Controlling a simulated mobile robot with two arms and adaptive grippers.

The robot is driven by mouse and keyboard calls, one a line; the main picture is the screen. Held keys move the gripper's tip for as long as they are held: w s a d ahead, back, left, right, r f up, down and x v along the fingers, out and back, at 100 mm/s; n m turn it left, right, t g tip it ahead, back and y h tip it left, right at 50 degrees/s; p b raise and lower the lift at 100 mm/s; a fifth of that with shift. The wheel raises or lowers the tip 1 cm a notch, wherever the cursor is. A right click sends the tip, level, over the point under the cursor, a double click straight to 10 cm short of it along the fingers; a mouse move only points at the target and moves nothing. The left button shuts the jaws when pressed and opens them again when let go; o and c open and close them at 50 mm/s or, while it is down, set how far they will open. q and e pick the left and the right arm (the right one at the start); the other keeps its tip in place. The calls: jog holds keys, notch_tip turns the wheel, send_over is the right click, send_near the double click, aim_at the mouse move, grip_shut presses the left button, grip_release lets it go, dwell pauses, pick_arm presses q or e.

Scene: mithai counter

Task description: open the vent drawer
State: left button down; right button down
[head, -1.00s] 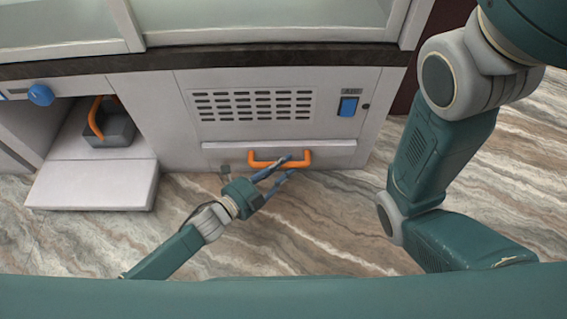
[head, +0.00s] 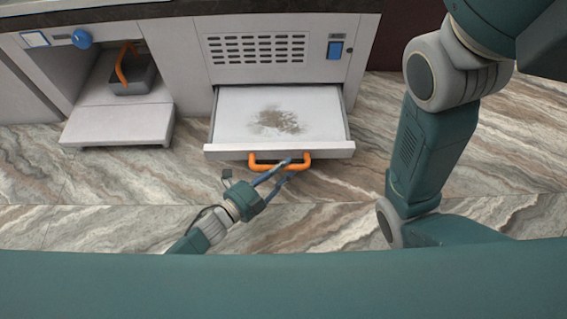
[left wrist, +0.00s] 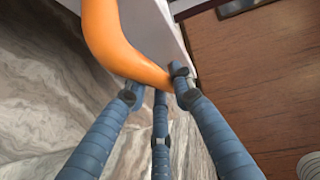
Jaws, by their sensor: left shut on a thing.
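The vent drawer (head: 235,112) is pulled out from the cabinet below the vent slots. Its white inside shows a brown, dusty patch (head: 277,121). An orange handle (head: 262,165) is on its front; it also shows large in the left wrist view (left wrist: 108,40). My left gripper (head: 287,168) is shut on the right part of this handle, with its blue fingers around the bar in the left wrist view (left wrist: 158,85). My right arm is at the right of the head view, but its gripper is out of view.
The cabinet has vent slots (head: 257,49) and a blue switch (head: 335,50) above the drawer. At left are a blue knob (head: 81,39), a low white step (head: 118,125) and a grey box with an orange handle (head: 131,80).

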pick_arm(q)
jog(key=shift+s, duration=0.3)
jog(key=c, duration=1.5)
grip_release()
jog(key=shift+o, duration=0.2)
jog(key=v, duration=1.2)
